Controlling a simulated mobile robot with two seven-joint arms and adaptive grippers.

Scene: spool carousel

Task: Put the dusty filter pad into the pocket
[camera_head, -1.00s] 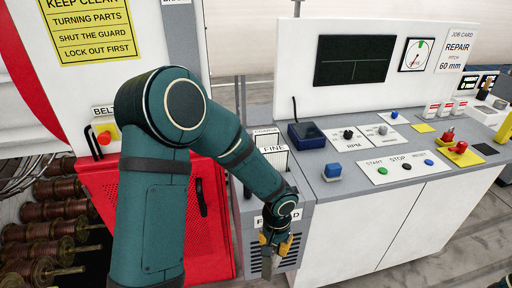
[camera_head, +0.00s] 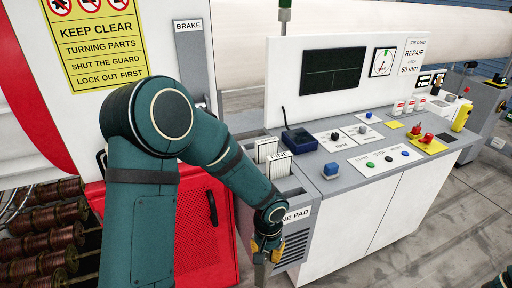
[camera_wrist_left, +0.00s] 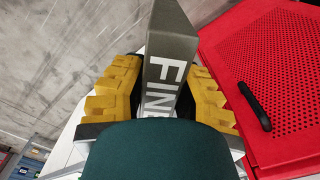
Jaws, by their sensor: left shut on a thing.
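My left gripper (camera_head: 266,245) is shut on a dark grey-olive filter pad (camera_head: 262,273) with white "FINE" lettering. The left wrist view shows the pad (camera_wrist_left: 172,40) upright between the yellow fingers (camera_wrist_left: 160,95). In the head view the pad hangs below the fingers, in front of the grey cabinet marked "FINE PAD" (camera_head: 297,216). In this cabinet's top are open pockets (camera_head: 285,187) with upright white label cards, one reading "FINE" (camera_head: 279,164). The pad is outside and below these pockets. My arm hides part of the cabinet. My right gripper is not in view.
A red perforated guard (camera_head: 205,225) stands left of the cabinet, and rusty spools (camera_head: 45,240) lie beyond it. A control console (camera_head: 345,225) with buttons and a blue box (camera_head: 301,138) is on the right. Open floor (camera_head: 455,230) lies front right.

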